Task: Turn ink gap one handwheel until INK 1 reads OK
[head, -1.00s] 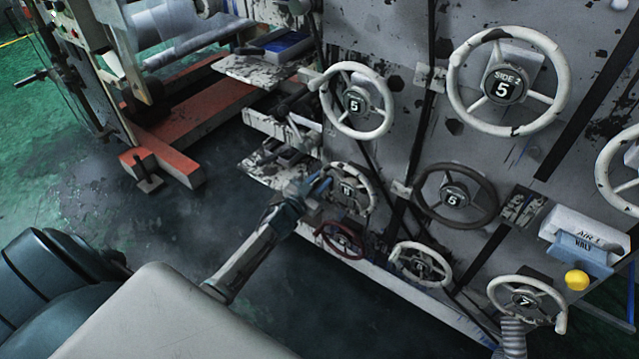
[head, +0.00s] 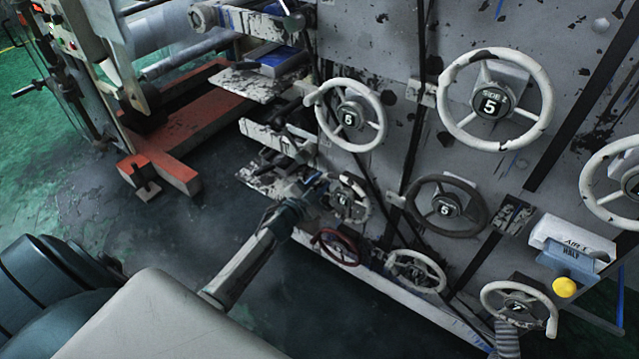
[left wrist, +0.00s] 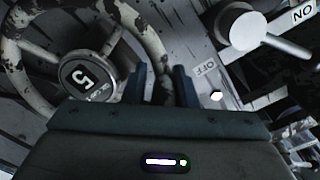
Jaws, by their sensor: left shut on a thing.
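A worn white handwheel with dark patches (head: 368,208) stands low on the grey machine panel, with a small numbered hub in its middle. My left gripper (head: 322,188) is at this wheel's left side in the head view and covers part of its rim. In the left wrist view the wheel (left wrist: 15,65) fills the upper left, with a "5" on its dark hub. There my left gripper (left wrist: 163,85) has its two dark fingers on either side of the chipped rim, shut on it. No INK 1 reading is legible. My right gripper is not in view.
Several other handwheels surround it, including a dark one (head: 485,212) to the right and a red one (head: 335,247) below. Ledges (head: 265,130) stick out at the panel's left edge. In the wrist view, a lever (left wrist: 270,35) sits near ON and OFF labels. Open floor (head: 130,220) lies left.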

